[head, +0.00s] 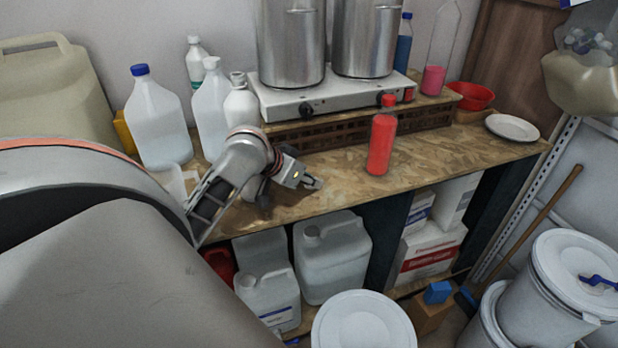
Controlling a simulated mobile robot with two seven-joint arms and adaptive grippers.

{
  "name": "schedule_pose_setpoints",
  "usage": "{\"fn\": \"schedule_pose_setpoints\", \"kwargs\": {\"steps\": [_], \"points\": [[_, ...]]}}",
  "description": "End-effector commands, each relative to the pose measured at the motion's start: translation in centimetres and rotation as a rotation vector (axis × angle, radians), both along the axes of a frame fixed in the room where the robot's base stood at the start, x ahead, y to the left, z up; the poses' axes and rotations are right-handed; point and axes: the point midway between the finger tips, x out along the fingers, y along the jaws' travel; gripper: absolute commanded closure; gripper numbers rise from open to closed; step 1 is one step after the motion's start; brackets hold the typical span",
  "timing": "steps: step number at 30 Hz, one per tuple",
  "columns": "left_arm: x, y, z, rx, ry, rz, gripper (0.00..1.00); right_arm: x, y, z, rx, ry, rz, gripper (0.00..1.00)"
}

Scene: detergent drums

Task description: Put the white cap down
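I cannot make out a separate white cap, loose or held. White caps show on bottles at the back left of the worktop: a tall bottle (209,110), a shorter bottle (242,106) and a small bottle behind them (196,62). My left gripper (312,184) is low over the front part of the wooden worktop (340,200), right of these bottles and left of a red bottle (381,145). Its fingers are small and seen from behind, so their opening and anything between them are unclear. My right gripper is not in view.
A hot plate (330,98) with two steel pots (291,45) stands on a raised board at the back. A white plate (512,127) and a red bowl (472,96) are at right. White-lidded drums (364,325) stand in front. Worktop right of the red bottle is clear.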

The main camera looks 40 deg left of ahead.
Motion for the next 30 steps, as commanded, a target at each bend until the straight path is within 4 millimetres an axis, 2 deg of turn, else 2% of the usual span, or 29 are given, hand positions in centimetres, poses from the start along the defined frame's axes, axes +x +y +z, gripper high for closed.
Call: {"fn": "schedule_pose_setpoints", "kwargs": {"steps": [1, 3, 12, 17, 30], "points": [[-0.1, 0.0, -0.2, 0.001, 0.004, -0.001, 0.76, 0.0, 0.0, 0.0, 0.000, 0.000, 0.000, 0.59], [-0.1, 0.0, -0.2, 0.001, 0.004, -0.001, 0.61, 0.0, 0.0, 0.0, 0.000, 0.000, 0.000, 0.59], [-0.1, -0.1, -0.1, -0.001, 0.005, -0.001, 0.61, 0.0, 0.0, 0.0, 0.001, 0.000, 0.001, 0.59], [0.0, -0.1, 1.2, -0.001, 0.000, -0.001, 0.61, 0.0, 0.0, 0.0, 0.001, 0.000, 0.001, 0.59], [-6.2, 0.1, 7.4, 0.008, 0.003, -0.001, 0.61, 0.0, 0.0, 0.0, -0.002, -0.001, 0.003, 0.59]]}}
